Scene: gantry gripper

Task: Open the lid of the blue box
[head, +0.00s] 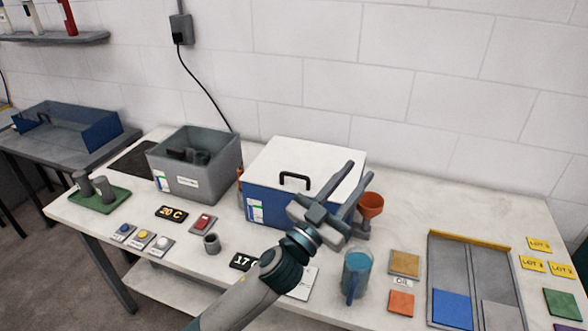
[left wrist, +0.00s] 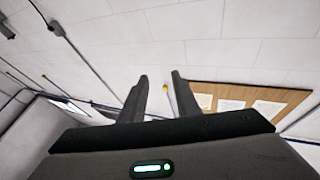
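The blue box (head: 265,207) stands at the back middle of the table in the head view. Its flat white lid (head: 315,152) lies closed on top, with a black handle (head: 295,177) near the front edge. My left gripper (head: 361,171) is in front of the box's right part and hides some of its front and lid. Its two fingers are apart with nothing between them. In the left wrist view the fingers (left wrist: 159,80) are also spread and empty, pointing toward the wall; the box is not recognisable there. My right gripper is not in view.
A grey open bin (head: 195,180) stands left of the box. An orange funnel (head: 370,205) stands at its right, and a blue jug (head: 355,272) is nearer the front. A divided tray (head: 468,242) is farther right. Buttons and a small grey cup (head: 212,243) lie in front.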

